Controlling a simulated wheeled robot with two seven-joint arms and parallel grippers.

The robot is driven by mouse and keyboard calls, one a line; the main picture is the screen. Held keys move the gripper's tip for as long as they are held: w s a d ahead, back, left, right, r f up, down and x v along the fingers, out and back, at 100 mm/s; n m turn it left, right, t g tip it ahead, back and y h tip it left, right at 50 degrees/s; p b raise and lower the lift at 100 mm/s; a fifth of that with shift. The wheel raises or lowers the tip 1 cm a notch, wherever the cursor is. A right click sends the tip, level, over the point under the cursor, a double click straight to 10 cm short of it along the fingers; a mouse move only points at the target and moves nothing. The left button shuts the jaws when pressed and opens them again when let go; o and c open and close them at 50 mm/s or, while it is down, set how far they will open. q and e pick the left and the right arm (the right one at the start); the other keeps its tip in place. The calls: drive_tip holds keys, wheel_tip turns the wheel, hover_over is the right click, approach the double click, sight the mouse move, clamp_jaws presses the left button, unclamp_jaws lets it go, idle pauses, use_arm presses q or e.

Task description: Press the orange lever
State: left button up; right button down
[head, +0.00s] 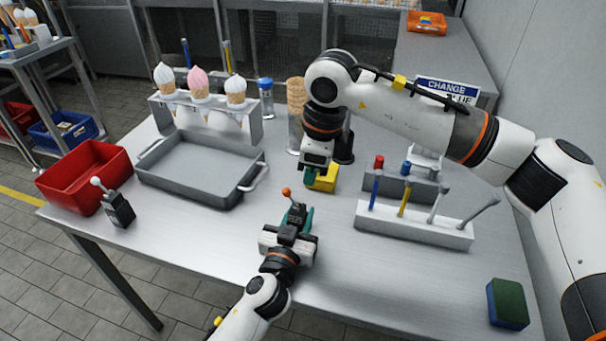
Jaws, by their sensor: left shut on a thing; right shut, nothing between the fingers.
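The orange lever (286,191) is a small stick with an orange ball on top. It stands up from a dark tool (297,213) near the middle of the table. My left gripper (296,222), coming in from below, is shut on this tool; its teal fingers partly hide it. My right gripper (311,181) points down, shut and empty, a little behind and to the right of the orange ball, apart from it in the picture. A yellow object (325,180) is just behind the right gripper and partly hidden by it.
A grey tray (190,190) and a red bin (70,178) are at left, with a similar dark tool with a white ball (118,208). Ice-cream cones stand in a rack (253,127) behind. A white tool rack (415,225) and a green-blue sponge (507,303) are at right.

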drive_tip(key=w+a+r, duration=0.1)
drive_tip(key=a+r, duration=0.5)
drive_tip(key=r, duration=0.1)
drive_tip(key=shift+w, duration=0.4)
use_arm(q)
drive_tip(key=o, duration=1.1)
